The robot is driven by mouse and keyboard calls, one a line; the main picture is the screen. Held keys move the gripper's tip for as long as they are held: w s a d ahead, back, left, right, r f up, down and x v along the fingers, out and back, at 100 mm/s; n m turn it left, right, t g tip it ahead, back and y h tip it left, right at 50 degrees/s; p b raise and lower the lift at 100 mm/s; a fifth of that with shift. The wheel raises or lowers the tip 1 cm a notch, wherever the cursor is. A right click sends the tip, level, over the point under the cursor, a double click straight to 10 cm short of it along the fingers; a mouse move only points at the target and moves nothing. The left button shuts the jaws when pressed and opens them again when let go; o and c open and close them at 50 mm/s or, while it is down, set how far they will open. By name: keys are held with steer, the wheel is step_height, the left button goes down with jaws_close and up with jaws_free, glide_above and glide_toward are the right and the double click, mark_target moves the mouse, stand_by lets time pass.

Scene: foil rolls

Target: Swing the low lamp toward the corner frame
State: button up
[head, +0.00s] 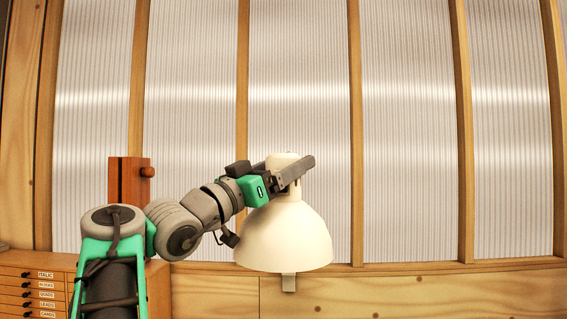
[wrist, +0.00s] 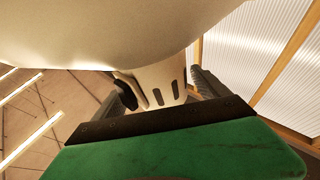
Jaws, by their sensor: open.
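The lamp has a cream dome shade (head: 285,240) hanging mouth down in the middle of the head view. In the wrist view the shade (wrist: 110,30) fills the top, with its slotted neck (wrist: 160,82) below. My gripper (head: 293,172) is at the lamp's neck, just above the dome. Its jaws are open, and the neck appears to stand between the fingers; contact cannot be told. The lamp's support arm is not clearly visible. I cannot tell which part of the timber framing is the corner frame.
A wall of ribbed translucent panels (head: 410,130) between wooden posts (head: 355,130) stands behind the lamp. A drawer cabinet (head: 30,290) with labels is at lower left. A reddish-brown wooden block with a knob (head: 130,195) rises behind my arm. The space right of the lamp looks clear.

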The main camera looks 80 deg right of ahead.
steer(key=shift+f, duration=0.1)
jaws_close()
stand_by(0.8)
